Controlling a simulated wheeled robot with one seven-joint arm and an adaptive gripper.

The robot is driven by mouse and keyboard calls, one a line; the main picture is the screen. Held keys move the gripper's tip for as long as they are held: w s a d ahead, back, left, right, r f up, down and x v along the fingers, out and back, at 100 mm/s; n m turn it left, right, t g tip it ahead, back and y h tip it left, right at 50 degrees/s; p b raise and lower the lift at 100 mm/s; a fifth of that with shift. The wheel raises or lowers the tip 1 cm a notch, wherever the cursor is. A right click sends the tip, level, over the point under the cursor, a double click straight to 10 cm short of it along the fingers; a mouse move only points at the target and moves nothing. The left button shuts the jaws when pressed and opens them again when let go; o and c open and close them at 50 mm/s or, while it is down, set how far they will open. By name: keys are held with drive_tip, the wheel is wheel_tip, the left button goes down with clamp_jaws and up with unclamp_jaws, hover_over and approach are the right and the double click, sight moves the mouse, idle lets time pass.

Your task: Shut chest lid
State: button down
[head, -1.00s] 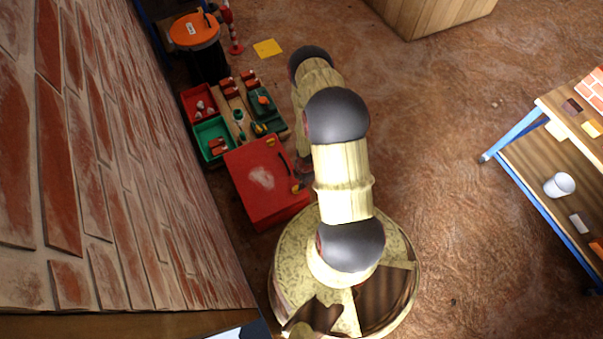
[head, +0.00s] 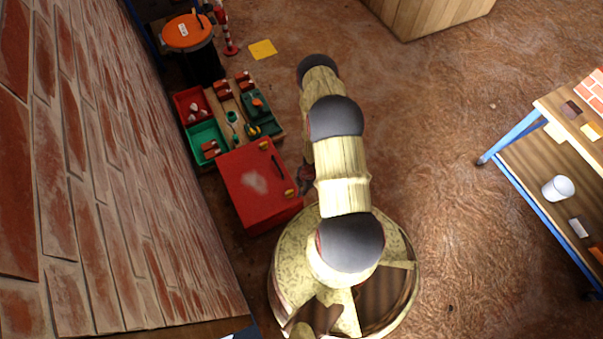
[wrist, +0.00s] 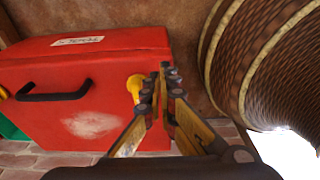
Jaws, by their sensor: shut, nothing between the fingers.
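A red chest (head: 240,196) stands beside the brick wall. It has a pale worn patch, a dark handle and yellow latches along its right side in the head view. In the wrist view the chest (wrist: 60,60) fills the left half, with its black handle (wrist: 55,92), one yellow latch (wrist: 134,88) and a white label. Contact cannot be told. In the head view my gripper (head: 306,177) is small and partly hidden by my arm.
Red and green trays (head: 204,134) and a wooden board with small items lie beyond the chest. An orange-lidded bin (head: 186,32) and a red-white post (head: 228,35) stand farther back. A blue-legged table (head: 510,140) is at right. The floor between is open.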

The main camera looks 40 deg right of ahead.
drive_tip(key=shift+s+d+f+b, duration=0.1)
drive_tip(key=shift+d+f+b, duration=0.1)
drive_tip(key=shift+f+b, duration=0.4)
drive_tip(key=shift+s+d+f+b, duration=0.1)
drive_tip(key=shift+d+f+b, duration=0.15)
drive_tip(key=shift+f, duration=0.65)
drive_tip(key=shift+d+f+b, duration=0.15)
drive_tip(key=shift+f+b, duration=0.3)
drive_tip(key=shift+f, duration=0.3)
